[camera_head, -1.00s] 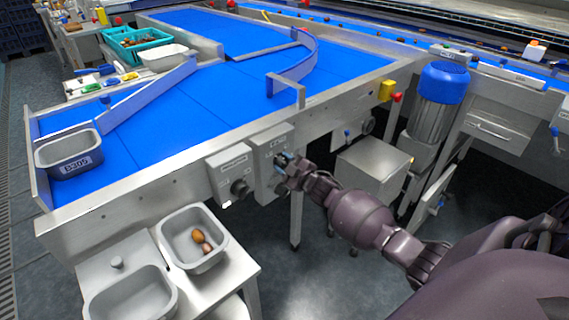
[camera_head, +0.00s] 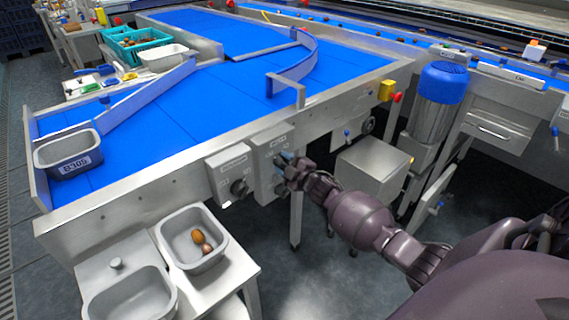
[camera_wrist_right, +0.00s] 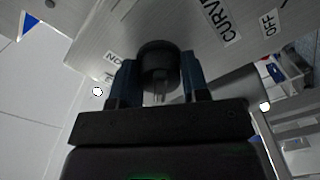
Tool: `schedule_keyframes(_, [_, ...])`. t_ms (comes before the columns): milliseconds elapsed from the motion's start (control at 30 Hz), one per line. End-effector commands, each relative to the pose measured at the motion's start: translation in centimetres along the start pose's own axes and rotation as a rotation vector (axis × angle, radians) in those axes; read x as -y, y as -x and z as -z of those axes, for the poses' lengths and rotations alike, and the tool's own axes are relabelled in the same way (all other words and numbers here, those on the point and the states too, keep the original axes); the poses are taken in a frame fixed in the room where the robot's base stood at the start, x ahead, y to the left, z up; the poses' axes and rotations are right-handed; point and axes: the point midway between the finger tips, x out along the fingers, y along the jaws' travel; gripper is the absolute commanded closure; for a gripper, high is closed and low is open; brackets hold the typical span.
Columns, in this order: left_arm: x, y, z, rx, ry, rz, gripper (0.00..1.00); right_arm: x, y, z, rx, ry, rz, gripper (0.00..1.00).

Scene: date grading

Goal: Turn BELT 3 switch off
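My right gripper (camera_head: 284,164) is at the front of a grey switch box (camera_head: 264,151) on the near side of the blue belt table. In the right wrist view its two blue fingers (camera_wrist_right: 160,80) stand either side of a round black knob (camera_wrist_right: 158,58). The fingers look close against the knob, but I cannot tell whether they grip it. The plate around the knob carries ON, OFF and a partly visible CURV label (camera_wrist_right: 222,20). A second switch box (camera_head: 230,160) with a black knob (camera_head: 238,188) is just left. BELT 3 is not readable. My left gripper is out of view.
A grey tub (camera_head: 220,258) with a few brown dates stands on a low white stand below. A labelled grey tub (camera_head: 92,168) sits at the belt's left end. A red and yellow stop button (camera_head: 388,92), blue-topped motor (camera_head: 436,125) and metal cabinet (camera_head: 372,172) are to the right.

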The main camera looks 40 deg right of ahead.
Motion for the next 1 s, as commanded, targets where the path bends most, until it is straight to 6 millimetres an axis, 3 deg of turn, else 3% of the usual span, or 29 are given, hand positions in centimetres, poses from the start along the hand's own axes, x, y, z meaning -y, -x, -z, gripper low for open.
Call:
schedule_keyframes(33, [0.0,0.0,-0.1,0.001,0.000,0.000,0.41,0.1,0.0,-0.1,0.001,0.000,0.001,0.50])
schedule_keyframes(133, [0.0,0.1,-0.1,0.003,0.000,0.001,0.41,0.1,0.0,0.0,0.001,-0.001,0.001,0.35])
schedule_keyframes(533, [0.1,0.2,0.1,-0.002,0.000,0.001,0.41,-0.1,0.7,0.0,0.000,-0.002,0.000,0.35])
schedule_keyframes(1000, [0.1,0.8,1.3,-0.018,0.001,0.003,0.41,-0.2,7.9,0.1,0.000,-0.002,-0.002,0.35])
